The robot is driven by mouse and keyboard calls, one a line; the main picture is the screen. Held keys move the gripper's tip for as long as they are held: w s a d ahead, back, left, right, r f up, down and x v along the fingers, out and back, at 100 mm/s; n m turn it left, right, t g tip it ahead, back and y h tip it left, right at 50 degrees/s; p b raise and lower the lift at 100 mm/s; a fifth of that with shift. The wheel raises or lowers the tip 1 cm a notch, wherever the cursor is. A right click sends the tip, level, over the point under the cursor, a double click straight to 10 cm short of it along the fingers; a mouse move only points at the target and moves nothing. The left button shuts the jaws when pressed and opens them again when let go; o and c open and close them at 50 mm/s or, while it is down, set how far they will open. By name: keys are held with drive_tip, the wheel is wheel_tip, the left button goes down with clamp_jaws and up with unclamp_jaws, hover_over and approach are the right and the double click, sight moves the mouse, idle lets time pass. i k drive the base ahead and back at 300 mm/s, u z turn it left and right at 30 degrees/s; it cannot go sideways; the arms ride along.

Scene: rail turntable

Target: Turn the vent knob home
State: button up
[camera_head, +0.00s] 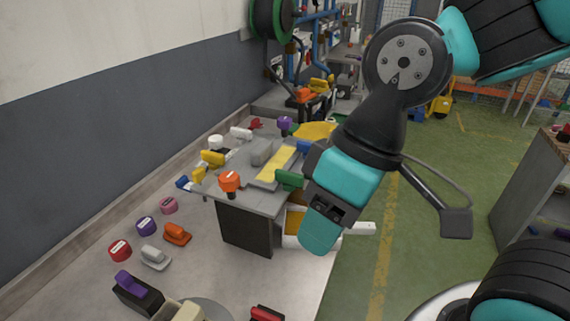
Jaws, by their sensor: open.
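Several coloured knobs and handles share the grey table and the floor panel, and their labels are too small to read, so I cannot tell which is the vent knob. An orange round knob (229,181) stands upright at the table's front left corner. Low round knobs in red (120,250), purple (146,226) and pink (168,206) sit on the pale surface to the left. My gripper (322,238) is open at the table's right side, largely hidden by my teal wrist. It appears apart from the knobs.
The grey table (238,197) carries yellow handles (212,158), a green handle (289,179) and a purple knob (285,124). Grey (155,257) and orange (177,234) levers lie lower left. A workbench (535,200) stands right.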

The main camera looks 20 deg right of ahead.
sight(216, 141)
drive_tip(key=u, duration=0.1)
drive_tip(key=k, duration=0.45)
drive_tip(key=z, duration=0.75)
drive_tip(key=i, duration=1.3)
drive_tip(key=u, duration=1)
